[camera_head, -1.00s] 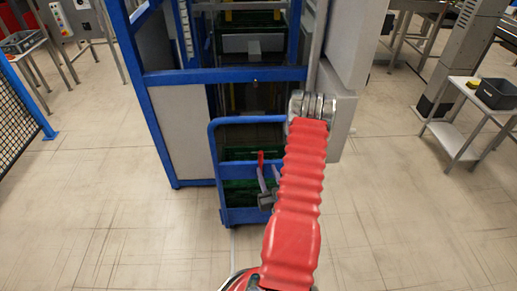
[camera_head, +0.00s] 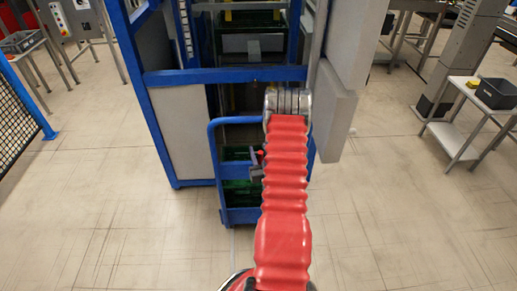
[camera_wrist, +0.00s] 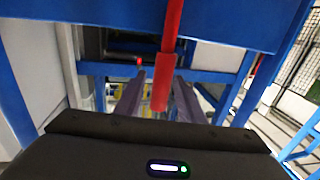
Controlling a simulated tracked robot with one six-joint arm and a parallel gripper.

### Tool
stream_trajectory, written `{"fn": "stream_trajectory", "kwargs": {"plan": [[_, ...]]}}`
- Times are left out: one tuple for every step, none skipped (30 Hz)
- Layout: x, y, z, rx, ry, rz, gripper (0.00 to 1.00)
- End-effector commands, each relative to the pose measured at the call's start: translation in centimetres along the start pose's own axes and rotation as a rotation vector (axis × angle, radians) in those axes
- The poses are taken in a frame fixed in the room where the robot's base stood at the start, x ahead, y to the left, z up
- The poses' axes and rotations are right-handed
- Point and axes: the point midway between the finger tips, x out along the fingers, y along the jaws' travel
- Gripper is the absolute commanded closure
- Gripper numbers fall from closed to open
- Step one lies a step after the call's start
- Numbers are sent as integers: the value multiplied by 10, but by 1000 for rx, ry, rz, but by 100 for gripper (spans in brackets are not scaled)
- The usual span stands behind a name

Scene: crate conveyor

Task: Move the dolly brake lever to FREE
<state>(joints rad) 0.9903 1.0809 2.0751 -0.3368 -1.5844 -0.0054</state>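The red brake lever (camera_wrist: 166,75) runs from the top of the wrist view, across a blue plate of the dolly (camera_wrist: 100,32), to a thicker end between my fingers. My gripper (camera_wrist: 160,98) is open, one grey finger on each side of that end; I cannot tell whether either touches it. In the head view the blue dolly (camera_head: 223,190) stands in the blue-framed bay. My gripper (camera_head: 256,167) is beside the red lever (camera_head: 261,153) there, partly hidden by my red arm. No FREE marking is readable.
A blue frame with grey panels (camera_head: 185,125) surrounds the bay, with green crates (camera_head: 238,188) low on the dolly. A grey panel (camera_head: 335,115) stands close right of my arm. Open floor lies left and right. A side table (camera_head: 455,140) stands at far right.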

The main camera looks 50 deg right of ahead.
Motion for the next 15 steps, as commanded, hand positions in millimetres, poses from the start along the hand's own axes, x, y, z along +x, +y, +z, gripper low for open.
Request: {"fn": "stream_trajectory", "kwargs": {"plan": [[5,0,0,0,2,0,64],[7,0,0,0,1,0,64],[10,0,0,1,1,0,64],[11,0,0,1,1,1,64],[12,0,0,1,0,1,64],[13,0,0,1,0,1,64],[13,0,0,1,0,1,64],[13,0,0,1,0,1,64],[13,0,0,1,0,1,64],[13,0,0,1,0,1,64],[13,0,0,1,0,0,64],[13,0,0,1,0,0,64],[13,0,0,1,0,0,64],[13,0,0,1,0,0,65],[13,0,0,1,0,0,68]]}}
